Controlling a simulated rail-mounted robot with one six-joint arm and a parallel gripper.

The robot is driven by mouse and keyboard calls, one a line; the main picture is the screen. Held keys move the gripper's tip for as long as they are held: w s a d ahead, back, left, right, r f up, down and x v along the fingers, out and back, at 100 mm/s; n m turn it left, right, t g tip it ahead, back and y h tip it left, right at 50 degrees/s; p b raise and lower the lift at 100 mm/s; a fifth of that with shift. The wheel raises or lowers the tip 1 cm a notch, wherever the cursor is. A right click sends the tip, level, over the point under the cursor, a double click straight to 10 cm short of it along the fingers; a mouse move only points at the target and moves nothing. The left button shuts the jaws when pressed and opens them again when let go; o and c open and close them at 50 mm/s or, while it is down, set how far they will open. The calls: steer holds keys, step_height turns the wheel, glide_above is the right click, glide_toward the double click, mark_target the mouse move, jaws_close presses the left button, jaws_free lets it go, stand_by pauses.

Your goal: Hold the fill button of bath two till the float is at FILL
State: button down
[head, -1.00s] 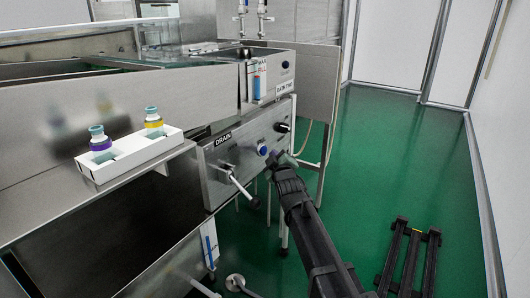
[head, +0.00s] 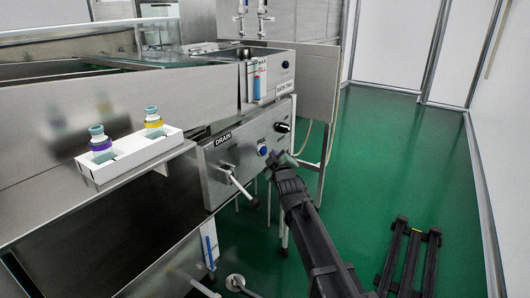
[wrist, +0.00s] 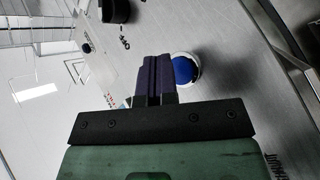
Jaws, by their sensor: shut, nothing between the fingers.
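The fill button (head: 263,151) is a blue round cap in a pale ring on the steel front panel. It also shows in the wrist view (wrist: 184,70), just right of my fingertips. My gripper (head: 273,160) is shut and empty, with its tips close beside the button's lower right. I cannot tell whether they touch it. The float gauge (head: 257,82) is a narrow upright strip with a blue column and red lettering near its top. The exact float height is too small to read. The bath two label (head: 286,87) sits right of the gauge.
A drain lever (head: 238,184) sticks out left of the button, under the DRAIN label. A black knob (head: 283,127) is above right. A white tray (head: 135,158) with two capped bottles stands on the left ledge.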

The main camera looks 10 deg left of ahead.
steer(key=shift+a, duration=0.1)
stand_by(0.7)
steer(key=shift+w+a, duration=0.2)
steer(key=shift+a, duration=0.1)
steer(key=shift+w+a, duration=0.15)
steer(key=shift+a, duration=0.2)
stand_by(2.4)
steer(key=shift+d, duration=0.1)
stand_by(0.5)
steer(key=shift+s+d, duration=0.35)
steer(key=shift+d, duration=0.25)
steer(key=d, duration=0.1)
steer(key=s+d, duration=0.1)
steer(key=d, duration=0.1)
steer(key=s+d, duration=0.1)
steer(key=shift+s+d, duration=0.1)
steer(key=shift+d, duration=0.2)
